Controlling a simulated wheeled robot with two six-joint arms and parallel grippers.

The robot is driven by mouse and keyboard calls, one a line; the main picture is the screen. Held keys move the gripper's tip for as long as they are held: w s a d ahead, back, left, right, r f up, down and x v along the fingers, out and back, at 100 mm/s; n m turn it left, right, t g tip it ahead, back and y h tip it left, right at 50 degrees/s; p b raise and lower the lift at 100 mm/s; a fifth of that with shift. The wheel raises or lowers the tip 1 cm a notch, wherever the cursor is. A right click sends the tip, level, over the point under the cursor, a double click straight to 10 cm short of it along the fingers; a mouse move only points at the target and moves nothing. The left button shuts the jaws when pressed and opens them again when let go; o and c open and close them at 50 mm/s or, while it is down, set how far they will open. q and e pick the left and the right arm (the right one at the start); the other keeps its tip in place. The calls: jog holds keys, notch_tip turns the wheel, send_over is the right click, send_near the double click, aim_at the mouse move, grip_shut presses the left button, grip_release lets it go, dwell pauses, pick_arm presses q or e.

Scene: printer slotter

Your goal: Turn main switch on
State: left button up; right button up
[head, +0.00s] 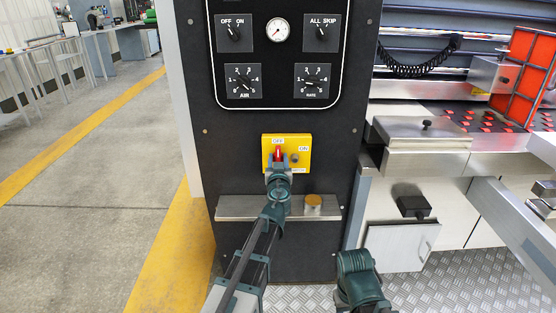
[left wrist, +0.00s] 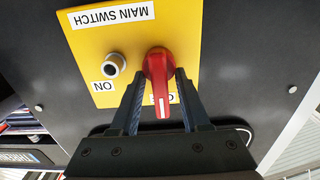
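The main switch is a red rotary handle (head: 278,154) on a yellow plate (head: 307,144) on the black panel. In the left wrist view, which is upside down, the red handle (left wrist: 158,75) points at the OFF label, which it partly covers. The ON label (left wrist: 103,86) is beside a round metal button (left wrist: 115,63). My left gripper (left wrist: 159,76) is open, with one finger on each side of the handle and small gaps between. In the head view the left gripper (head: 278,166) is in front of the plate, its fingertips partly hidden.
Above the plate are several black dials and a round gauge (head: 277,29). Below it a metal ledge (head: 237,207) sticks out, with an orange-yellow round button (head: 313,201). Machine parts with a metal box (head: 425,132) stand at right. The floor at left is clear.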

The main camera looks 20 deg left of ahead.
pick_arm(q)
grip_shut()
jog(key=shift+m, duration=0.3)
jog(key=m, duration=0.3)
jog(key=shift+d+m, duration=0.25)
jog(key=shift+m, duration=0.15)
jog(key=m, duration=0.3)
jog(key=shift+w+d+f+m, duration=0.1)
jog(key=shift+d+f+m, duration=0.1)
jog(key=shift+m, duration=0.2)
jog(key=m, duration=0.3)
jog(key=m+b, duration=0.1)
jog(key=m, duration=0.1)
jog(key=shift+d+f, duration=0.15)
jog(key=shift+f, duration=0.1)
jog(key=shift+f+m, duration=0.15)
jog(key=shift+m, duration=1)
jog(key=shift+f+m, duration=0.1)
jog(key=shift+m, duration=1.05)
